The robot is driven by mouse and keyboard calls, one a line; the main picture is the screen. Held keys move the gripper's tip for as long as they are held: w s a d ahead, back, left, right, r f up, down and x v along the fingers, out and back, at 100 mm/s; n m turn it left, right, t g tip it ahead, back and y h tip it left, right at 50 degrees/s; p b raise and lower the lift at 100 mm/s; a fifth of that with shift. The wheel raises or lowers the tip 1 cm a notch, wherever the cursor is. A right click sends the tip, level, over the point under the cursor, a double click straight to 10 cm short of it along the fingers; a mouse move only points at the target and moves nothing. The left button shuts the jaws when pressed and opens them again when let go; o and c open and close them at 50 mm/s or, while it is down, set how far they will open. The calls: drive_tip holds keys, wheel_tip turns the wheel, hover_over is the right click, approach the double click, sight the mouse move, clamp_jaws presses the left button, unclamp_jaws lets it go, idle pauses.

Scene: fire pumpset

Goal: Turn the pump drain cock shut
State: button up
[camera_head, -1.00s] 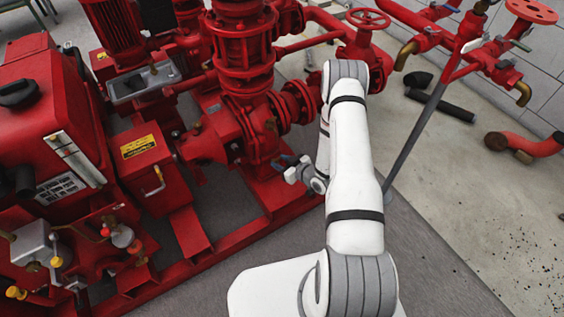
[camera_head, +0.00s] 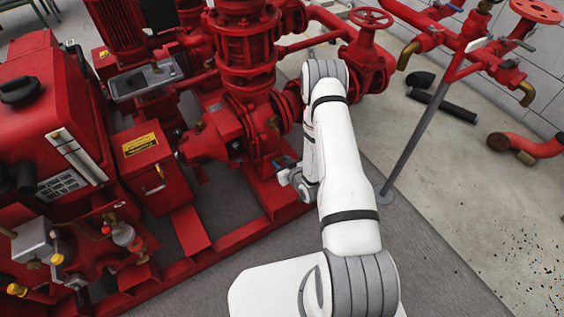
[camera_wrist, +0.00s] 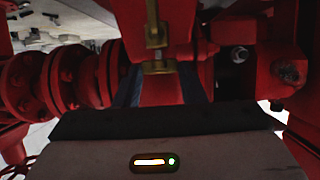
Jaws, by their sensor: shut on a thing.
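The pump drain cock (camera_wrist: 154,28) is a small brass fitting at the top middle of the wrist view, in front of red pump casing. Its brass crossbar handle (camera_wrist: 159,67) lies sideways in the picture, between the tips of my two blue-grey fingers. My gripper (camera_wrist: 159,72) is shut on this handle. In the head view my gripper (camera_head: 284,164) is low beside the red pump base, partly hidden by my white arm. The cock cannot be made out there.
The red pump (camera_head: 245,110) and its flanged pipes stand close around my gripper. A red box with a yellow label (camera_head: 151,170) is to the left. A grey post (camera_head: 420,130) stands right of my arm. Floor is clear at the lower right.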

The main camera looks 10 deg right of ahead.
drive_tip(key=o, duration=1)
drive_tip(key=p+v, duration=0.1)
drive_tip(key=v, duration=0.6)
drive_tip(key=shift+s+d+r+p, duration=0.1)
drive_tip(key=shift+s+r+p, duration=0.05)
drive_tip(key=shift+s+p, duration=0.25)
drive_tip(key=shift+w, duration=0.1)
